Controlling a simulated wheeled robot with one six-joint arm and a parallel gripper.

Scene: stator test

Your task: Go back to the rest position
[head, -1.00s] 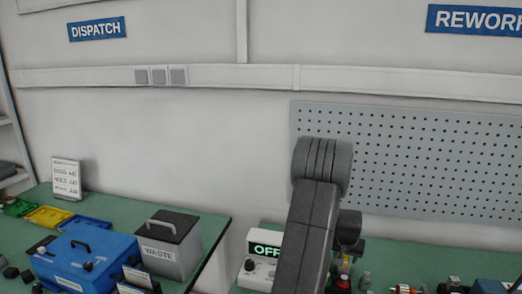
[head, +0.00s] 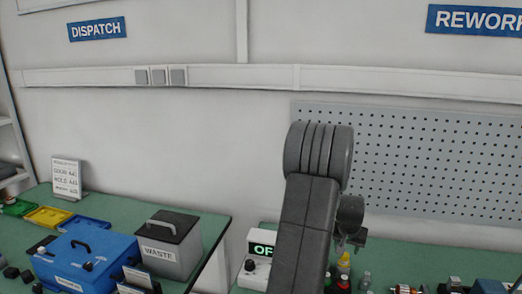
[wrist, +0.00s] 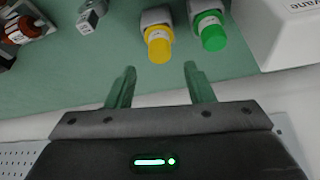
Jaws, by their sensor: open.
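A tester with a lit display (head: 260,255) stands left of my arm. The pegboard (head: 420,160) is behind. A gap separates the two benches.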

